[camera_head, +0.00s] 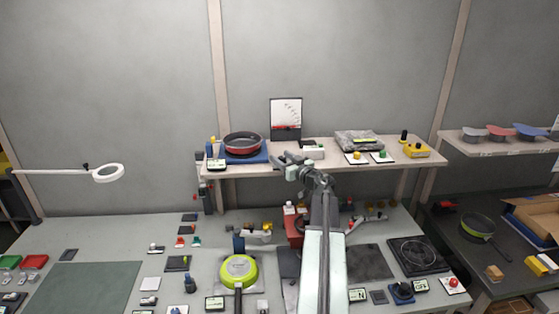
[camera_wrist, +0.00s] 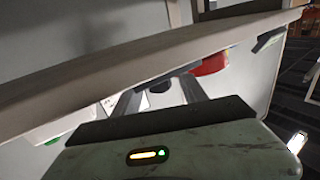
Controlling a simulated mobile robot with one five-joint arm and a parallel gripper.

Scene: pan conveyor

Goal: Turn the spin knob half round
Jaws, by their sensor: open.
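No control is readably marked as the spin knob, so I cannot tell which one it is. A dark blue knob unit (camera_head: 402,291) sits on the bench at the lower right, beside a small display (camera_head: 420,285). A white box with a green top (camera_head: 314,153) stands on the raised shelf, just right of my gripper (camera_head: 288,163). My gripper is open and at the shelf's front edge. In the wrist view its two fingers (camera_wrist: 160,92) are spread, with the pale shelf board (camera_wrist: 150,65) crossing close in front. I see nothing held between them.
The shelf also bears a red pan (camera_head: 242,143) and a gauge panel (camera_head: 286,113). A green mat (camera_head: 95,287) at the left is clear.

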